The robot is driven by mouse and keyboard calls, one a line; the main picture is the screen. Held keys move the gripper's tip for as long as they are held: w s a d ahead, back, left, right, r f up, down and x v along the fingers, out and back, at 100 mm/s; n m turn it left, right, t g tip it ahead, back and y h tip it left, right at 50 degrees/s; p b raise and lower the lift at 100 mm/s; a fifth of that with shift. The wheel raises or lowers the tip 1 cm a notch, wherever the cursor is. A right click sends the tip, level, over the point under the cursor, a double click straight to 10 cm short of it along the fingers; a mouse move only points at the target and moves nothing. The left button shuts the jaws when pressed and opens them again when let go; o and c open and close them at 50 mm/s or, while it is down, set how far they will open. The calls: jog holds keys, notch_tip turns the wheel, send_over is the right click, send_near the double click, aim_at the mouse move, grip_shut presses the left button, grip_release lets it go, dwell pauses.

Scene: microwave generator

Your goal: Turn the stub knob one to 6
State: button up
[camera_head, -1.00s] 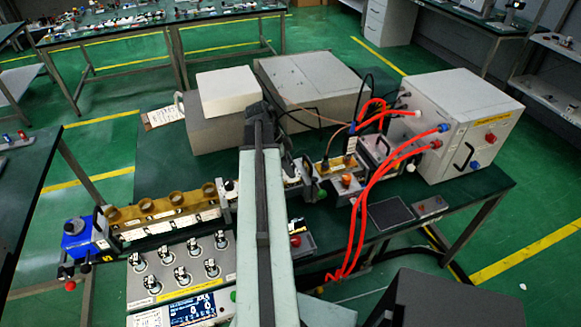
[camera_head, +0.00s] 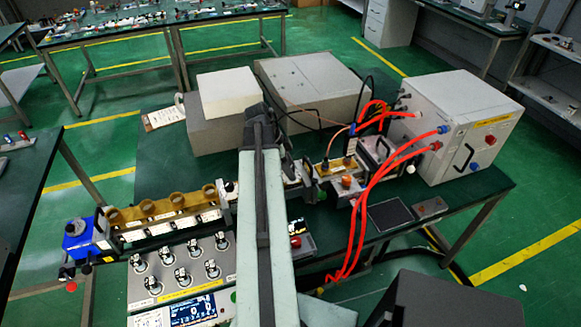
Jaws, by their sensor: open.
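A grey control panel (camera_head: 204,246) with several black-and-silver knobs stands at the lower left. The leftmost knob of its back row (camera_head: 138,263) and the one at its front left (camera_head: 153,286) are clear of my arm. Labels and scale numbers are too small to read, so I cannot tell which knob is stub one or where it points. A small blue-lit display (camera_head: 193,310) sits below the knobs. My arm rises through the middle, right of the panel. Its dark far end shows, but I cannot make out my gripper's fingers.
Behind the panel lies a brass waveguide section (camera_head: 152,211) with several round openings, beside a blue block (camera_head: 82,238). Red hoses (camera_head: 372,190) run to a white cabinet (camera_head: 456,125) at the right. White boxes (camera_head: 227,92) stand behind. A dark box fills the lower right.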

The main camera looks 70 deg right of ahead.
jog(key=p+v, duration=0.6)
jog(key=v, duration=0.1)
jog(key=shift+r, duration=0.15)
